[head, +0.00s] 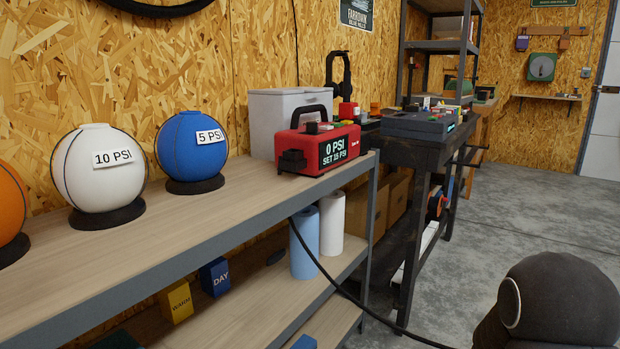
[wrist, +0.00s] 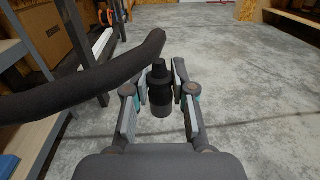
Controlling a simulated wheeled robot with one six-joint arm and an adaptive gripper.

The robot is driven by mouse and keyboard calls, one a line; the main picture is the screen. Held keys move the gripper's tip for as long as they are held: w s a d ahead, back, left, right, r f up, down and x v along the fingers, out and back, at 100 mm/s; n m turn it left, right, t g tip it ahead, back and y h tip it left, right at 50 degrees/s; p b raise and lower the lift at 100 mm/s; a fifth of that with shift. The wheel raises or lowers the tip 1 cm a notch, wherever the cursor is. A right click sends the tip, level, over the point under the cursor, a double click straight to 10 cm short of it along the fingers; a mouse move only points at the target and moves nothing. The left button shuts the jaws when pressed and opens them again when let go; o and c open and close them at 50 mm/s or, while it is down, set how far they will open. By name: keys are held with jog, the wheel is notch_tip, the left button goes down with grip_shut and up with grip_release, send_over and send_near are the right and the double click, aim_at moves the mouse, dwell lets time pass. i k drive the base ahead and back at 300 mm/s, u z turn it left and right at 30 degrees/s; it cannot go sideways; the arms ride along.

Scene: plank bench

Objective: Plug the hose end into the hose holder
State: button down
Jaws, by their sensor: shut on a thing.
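My gripper (wrist: 161,82) is shut on the hose end (wrist: 160,100), a dark stubby cylinder between its two fingers in the wrist view. The thick black hose (wrist: 85,85) arcs across the left of that view, over the floor. In the head view the thin black hose (head: 325,272) hangs from the bench beside the red inflator (head: 318,148) and runs down to the lower right. The inflator reads 0 PSI, SET 15 PSI. A black block (head: 292,160) on its left front may be the hose holder; I cannot tell. My gripper is hidden in the head view.
White (head: 97,176) and blue (head: 191,150) balls stand on black rings on the plank bench (head: 200,228), with an orange ball (head: 10,205) at the left edge. Paper rolls (head: 304,243) stand on the lower shelf. Concrete floor (head: 500,240) is open at the right.

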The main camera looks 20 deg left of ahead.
aim_at(293, 158)
jog(key=u, duration=0.85)
jog(key=i, duration=0.3)
